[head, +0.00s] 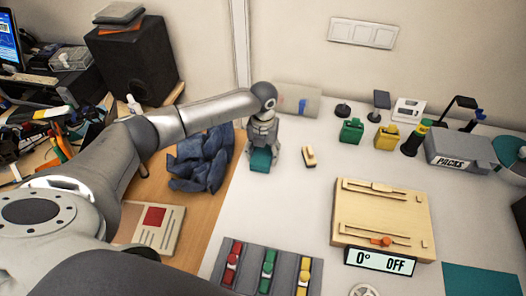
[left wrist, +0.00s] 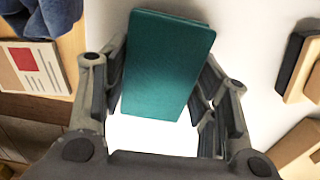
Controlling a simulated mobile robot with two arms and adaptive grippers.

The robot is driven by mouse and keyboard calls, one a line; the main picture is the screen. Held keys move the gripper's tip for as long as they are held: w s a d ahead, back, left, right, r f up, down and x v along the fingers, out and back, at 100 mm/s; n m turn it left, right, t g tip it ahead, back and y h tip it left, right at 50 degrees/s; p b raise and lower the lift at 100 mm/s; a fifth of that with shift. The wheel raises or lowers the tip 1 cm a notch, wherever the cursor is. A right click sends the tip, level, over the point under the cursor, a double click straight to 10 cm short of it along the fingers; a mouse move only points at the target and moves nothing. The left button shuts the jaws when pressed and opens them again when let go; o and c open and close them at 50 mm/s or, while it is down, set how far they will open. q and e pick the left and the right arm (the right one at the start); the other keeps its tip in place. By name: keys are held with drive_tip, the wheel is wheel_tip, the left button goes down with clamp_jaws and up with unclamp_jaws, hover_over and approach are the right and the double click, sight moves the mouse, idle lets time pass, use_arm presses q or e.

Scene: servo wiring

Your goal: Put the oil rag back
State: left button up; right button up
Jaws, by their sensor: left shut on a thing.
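A teal rectangular block-like piece (head: 260,160), probably the folded oil rag, is in my left gripper (head: 262,143) over the left edge of the white work surface. In the left wrist view the same teal piece (left wrist: 167,62) sits between both fingers of the left gripper (left wrist: 160,85), which are shut on it. Its broad face looks flat and smooth. I cannot tell whether it touches the surface. A flat teal mat (head: 482,280) lies at the lower right of the head view. My right gripper is not in view.
A crumpled blue cloth (head: 200,160) lies left of the gripper. A small wood-and-black block (head: 309,156) is close on its right. A wooden board (head: 382,212) with slots, a display (head: 380,262) and a tray of coloured sliders (head: 250,250) stand nearer. White surface between them is clear.

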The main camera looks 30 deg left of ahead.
sight(263, 153)
use_arm(q)
drive_tip(key=shift+f, duration=0.15)
drive_tip(key=o, duration=1)
wheel_tip(263, 153, up, 12)
drive_tip(key=shift+r+b, duration=0.2)
drive_tip(key=shift+b, duration=0.5)
